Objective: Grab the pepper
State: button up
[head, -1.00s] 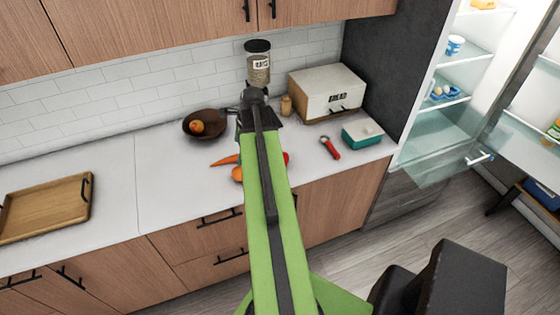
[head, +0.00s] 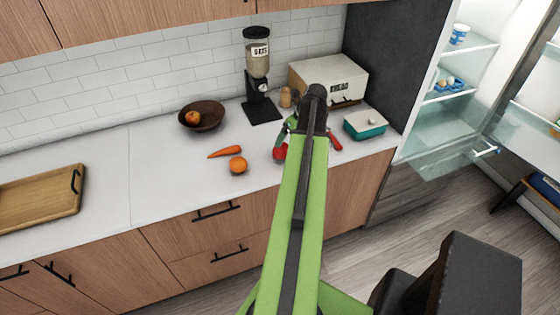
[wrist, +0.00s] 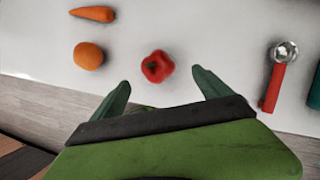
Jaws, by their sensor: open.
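The red pepper (wrist: 157,66) lies on the white counter, ahead of my gripper and roughly between its fingers in the wrist view. In the head view the pepper (head: 280,153) shows just left of my green arm, partly hidden by it. My gripper (wrist: 160,88) is open and empty, with its two green fingers spread apart. The fingertips look short of the pepper in the wrist view, and I cannot tell their height above the counter. In the head view most of my gripper is hidden behind the arm.
An orange (head: 238,165) and a carrot (head: 225,152) lie left of the pepper. A red-handled scoop (wrist: 273,80) lies to its right, beside a teal container (head: 364,125). A dispenser (head: 259,80), bread box (head: 330,82) and fruit bowl (head: 202,116) stand behind. The counter's left middle is clear.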

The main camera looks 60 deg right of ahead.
aim_at(283, 146)
jog(key=b+x, duration=0.2)
jog(key=x, duration=0.2)
jog(key=shift+s+f, duration=0.1)
jog(key=shift+f, duration=0.1)
jog(key=shift+b, duration=0.35)
jog(key=b+x, duration=0.4)
jog(key=x, duration=0.1)
jog(key=shift+a+f+b, duration=0.15)
jog(key=shift+a+b, duration=0.1)
jog(key=shift+b, duration=0.15)
jog(key=shift+c, duration=0.7)
jog(key=c, duration=1.4)
